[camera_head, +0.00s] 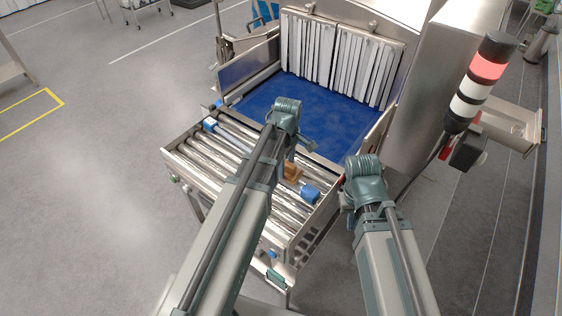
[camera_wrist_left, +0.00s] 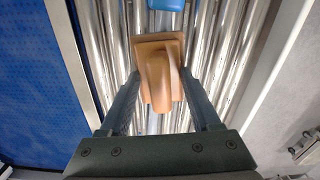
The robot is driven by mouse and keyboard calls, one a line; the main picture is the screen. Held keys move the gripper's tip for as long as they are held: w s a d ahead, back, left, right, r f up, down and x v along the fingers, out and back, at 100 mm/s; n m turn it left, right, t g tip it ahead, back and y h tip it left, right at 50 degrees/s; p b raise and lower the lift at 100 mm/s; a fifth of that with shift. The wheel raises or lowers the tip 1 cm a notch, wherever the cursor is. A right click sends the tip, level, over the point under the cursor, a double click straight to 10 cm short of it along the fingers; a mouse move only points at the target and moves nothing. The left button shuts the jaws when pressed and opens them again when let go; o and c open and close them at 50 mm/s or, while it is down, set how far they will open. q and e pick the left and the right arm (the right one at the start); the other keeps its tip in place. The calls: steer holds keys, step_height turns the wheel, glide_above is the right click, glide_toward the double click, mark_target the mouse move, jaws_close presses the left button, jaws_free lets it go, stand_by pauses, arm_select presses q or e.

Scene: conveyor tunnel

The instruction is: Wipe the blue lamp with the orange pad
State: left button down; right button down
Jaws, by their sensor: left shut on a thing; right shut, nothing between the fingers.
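The orange pad (camera_head: 292,172), a flat plate with a raised handle, is over the rollers in the head view. It also shows in the left wrist view (camera_wrist_left: 158,72). My left gripper (camera_wrist_left: 162,90) is shut on the pad, with one finger on each side. A blue block-like thing, seemingly the blue lamp (camera_head: 310,192), sits on the rollers close to the pad. A blue part shows at the top edge of the left wrist view (camera_wrist_left: 167,4), apart from the pad. My right gripper (camera_head: 349,198) is shut and empty right of the conveyor, its fingertips largely hidden by its wrist.
The roller conveyor (camera_head: 180,150) has raised metal side rails. Another blue thing (camera_head: 209,124) is at its left end. Behind lies a blue belt (camera_head: 315,112) with a white strip curtain (camera_head: 340,55). A signal tower (camera_head: 478,82) stands right.

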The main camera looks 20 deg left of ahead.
arm_select(q)
steer(key=shift+s+d, duration=0.15)
steer(key=shift+d, duration=0.2)
steer(key=shift+r+p, duration=0.65)
steer(key=shift+p, duration=0.05)
step_height(320, 180, up, 5)
steer(key=p, duration=0.4)
steer(key=shift+a+f+p, duration=0.1)
steer(key=shift+p, duration=0.3)
step_height(320, 180, up, 3)
steer(key=p, duration=0.3)
steer(key=shift+f, duration=0.1)
